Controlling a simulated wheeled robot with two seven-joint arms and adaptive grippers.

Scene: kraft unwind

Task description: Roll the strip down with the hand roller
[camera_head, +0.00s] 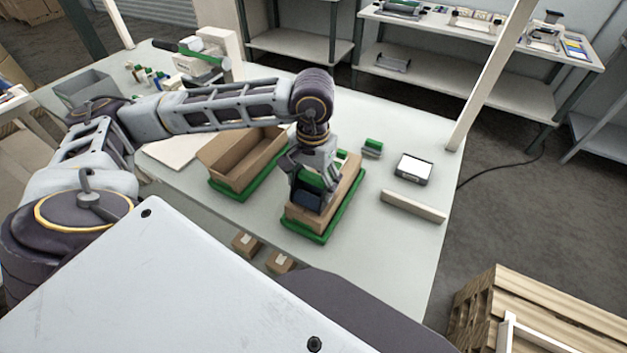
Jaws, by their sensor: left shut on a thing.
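My left gripper (316,178) reaches down over a closed-looking cardboard box (347,190) that sits in a green tray (318,238) near the middle of the table. It is shut on what looks like the hand roller (308,200), a dark blue-black body with green above it, low over the near part of the box top. I cannot tell whether the roller touches the box. The strip cannot be made out; the gripper and roller hide much of the top. My right gripper is out of view.
An open, empty cardboard box (243,160) stands in another green tray to the left. A small green item (372,147), a white-screened device (413,167) and a pale bar (412,206) lie to the right. The table (395,245) is clear at its front right.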

